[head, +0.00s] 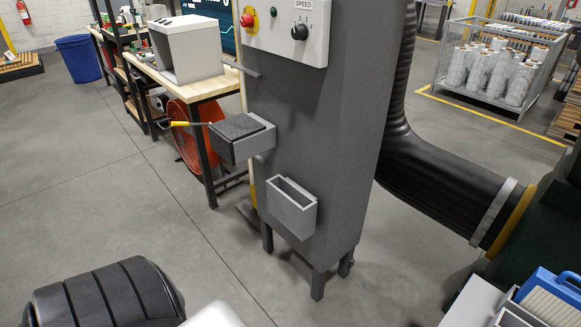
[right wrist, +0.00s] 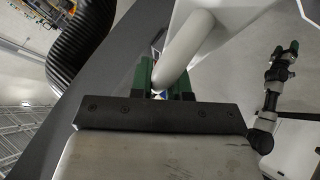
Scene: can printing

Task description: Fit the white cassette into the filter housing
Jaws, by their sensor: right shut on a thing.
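My right gripper (right wrist: 161,78) shows in the right wrist view as two green fingers. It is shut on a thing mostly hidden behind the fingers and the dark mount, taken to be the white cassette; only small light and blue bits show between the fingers. On the grey machine in the head view, a grey box with a dark top (head: 238,127) and a yellow-tipped lever appears to be the filter housing. Below it is an open-topped grey box (head: 291,208). My left gripper (right wrist: 285,58) is small in the right wrist view; its jaw state is unclear.
A blue framed panel with a handle (head: 550,297) sits in a grey tray at the head view's lower right. A thick black hose (head: 445,180) runs beside the machine (head: 325,130). A workbench (head: 190,88) stands behind.

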